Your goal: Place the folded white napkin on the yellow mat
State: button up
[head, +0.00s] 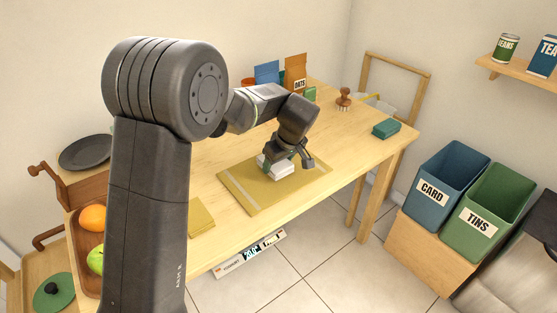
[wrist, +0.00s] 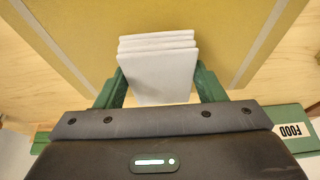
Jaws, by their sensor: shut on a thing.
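The folded white napkin (wrist: 160,72) shows as a layered white block between the green fingers of my gripper (wrist: 157,92) in the wrist view. My gripper is shut on it. In the head view, the napkin (head: 275,167) is over the yellow mat (head: 245,192) with pale stripes, partly covered by my gripper (head: 283,165). The mat (wrist: 235,40) fills much of the wrist view behind the napkin. I cannot tell whether the napkin touches the mat.
A folded yellow cloth (head: 201,218) lies on the table left of the mat. A teal block (head: 386,129) and a brown brush (head: 344,99) are at the right. Bags and boxes (head: 295,73) stand at the back. Bins marked CARD (head: 432,193) and TINS (head: 477,218) stand beyond the table.

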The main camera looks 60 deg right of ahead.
jog(key=shift+f, duration=0.5)
jog(key=shift+f+b, duration=0.35)
jog(key=shift+b, duration=0.1)
jog(key=o, duration=1.3)
jog(key=shift+o, duration=0.2)
jog(key=shift+r, duration=0.15)
jog(key=p+v, duration=0.1)
jog(key=v, duration=1.2)
jog(key=shift+s+a+r, duration=0.15)
jog(key=shift+s+r, duration=0.05)
jog(key=shift+r, duration=0.05)
